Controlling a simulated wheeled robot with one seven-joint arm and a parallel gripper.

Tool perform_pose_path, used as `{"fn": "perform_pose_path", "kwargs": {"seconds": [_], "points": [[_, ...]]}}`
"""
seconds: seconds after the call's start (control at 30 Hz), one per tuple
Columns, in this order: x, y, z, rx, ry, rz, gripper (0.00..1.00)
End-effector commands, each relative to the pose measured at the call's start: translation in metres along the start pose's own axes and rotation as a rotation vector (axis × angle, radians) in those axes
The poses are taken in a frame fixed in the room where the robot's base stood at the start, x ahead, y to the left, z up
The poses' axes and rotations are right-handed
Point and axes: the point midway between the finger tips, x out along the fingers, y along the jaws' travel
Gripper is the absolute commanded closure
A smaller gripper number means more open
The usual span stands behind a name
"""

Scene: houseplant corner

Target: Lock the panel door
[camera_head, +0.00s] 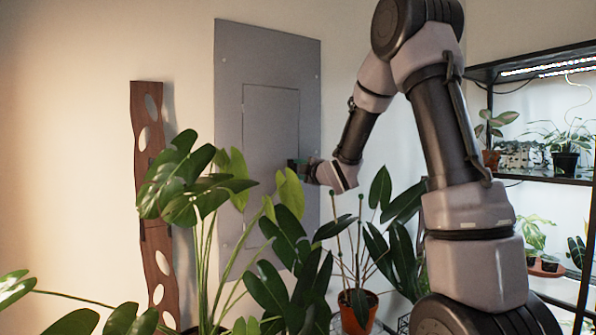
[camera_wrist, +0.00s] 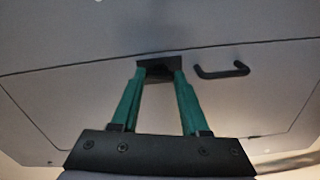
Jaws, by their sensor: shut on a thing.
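The grey panel door (camera_head: 270,125) is set in a larger grey wall panel (camera_head: 232,60) and looks flush with it. My gripper (camera_head: 298,168) is at the door's right edge in the head view. In the wrist view, my gripper's green fingers (camera_wrist: 158,80) are shut on a small black latch (camera_wrist: 158,62) at the door's edge seam. A black bar handle (camera_wrist: 222,72) sits on the door to the right of the latch, apart from the fingers. The latch is mostly hidden by my gripper and leaves in the head view, and its exact turn cannot be told.
Large leafy plants (camera_head: 190,185) stand in front of the panel, below and left of my gripper. A potted plant (camera_head: 358,310) stands below my arm. A dark shelf (camera_head: 545,180) with several pots is at the right. A wooden board with holes (camera_head: 150,200) is at the left.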

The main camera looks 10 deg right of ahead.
Motion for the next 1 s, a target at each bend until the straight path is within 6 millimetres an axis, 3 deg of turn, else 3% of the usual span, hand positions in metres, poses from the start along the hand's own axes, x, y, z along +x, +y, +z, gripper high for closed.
{"fn": "perform_pose_path", "kwargs": {"seconds": [0.4, 0.97, 1.0], "points": [[0.0001, -0.0002, -0.0008, -0.199, 0.002, 0.0, 1.0], [0.0001, -0.0006, -0.0009, -0.231, 0.002, -0.001, 1.0], [0.0001, -0.0006, -0.0009, -0.231, 0.002, -0.001, 0.51]]}}
